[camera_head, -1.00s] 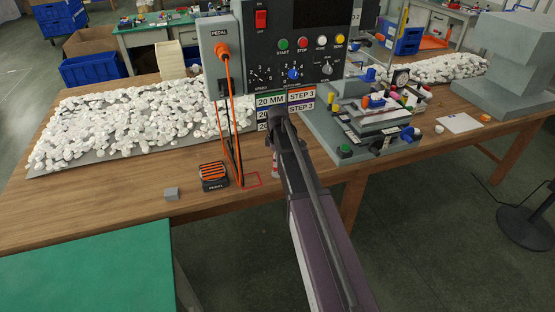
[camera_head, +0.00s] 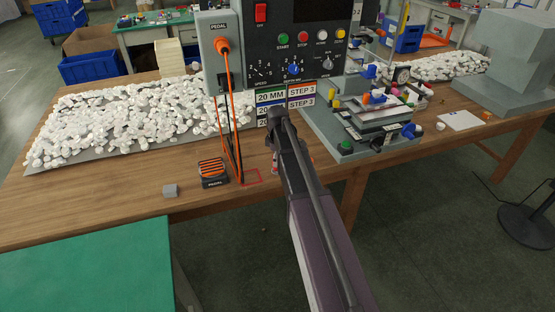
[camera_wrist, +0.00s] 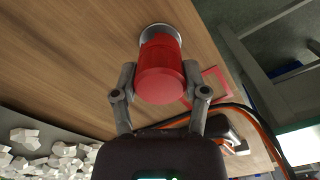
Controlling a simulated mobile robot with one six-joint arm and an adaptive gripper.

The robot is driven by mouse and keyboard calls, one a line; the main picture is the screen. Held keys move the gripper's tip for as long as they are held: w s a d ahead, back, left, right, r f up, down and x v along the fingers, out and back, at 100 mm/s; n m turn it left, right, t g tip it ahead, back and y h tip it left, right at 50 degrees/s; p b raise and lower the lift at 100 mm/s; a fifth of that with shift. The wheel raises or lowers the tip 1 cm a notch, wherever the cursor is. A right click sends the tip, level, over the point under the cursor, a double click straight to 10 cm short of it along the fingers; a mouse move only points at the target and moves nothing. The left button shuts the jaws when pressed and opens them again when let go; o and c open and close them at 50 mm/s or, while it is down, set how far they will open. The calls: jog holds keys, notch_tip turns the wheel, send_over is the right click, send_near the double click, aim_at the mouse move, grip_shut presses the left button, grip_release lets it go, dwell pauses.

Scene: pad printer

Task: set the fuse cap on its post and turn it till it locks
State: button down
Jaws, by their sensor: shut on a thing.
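The red fuse cap (camera_wrist: 162,84) is a round cylinder between the two grey fingers of my gripper (camera_wrist: 157,78) in the wrist view. The fingers are shut on its sides. A grey metal ring (camera_wrist: 151,28) shows at the cap's far end, against the wooden table; it looks like part of the post. I cannot tell whether the cap is seated on it or locked. In the head view, my arm hides most of this spot, and only a small red and white part (camera_head: 275,164) shows beside it.
A red outlined square (camera_head: 251,178) on the table lies left of my arm, by the orange-striped pedal (camera_head: 212,172) and its orange cable.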

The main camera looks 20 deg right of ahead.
jog(key=shift+f+b, duration=0.5)
jog(key=shift+f, duration=0.05)
dwell(0.6)
grip_release()
jog(key=shift+r, duration=0.1)
notch_tip(320, 180, up, 6)
jog(key=p, duration=0.6)
jog(key=shift+r, duration=0.1)
jog(key=shift+a+m, duration=0.4)
jog(key=shift+a, duration=0.05)
jog(key=shift+a+m, duration=5.05)
jog(key=shift+m, duration=0.05)
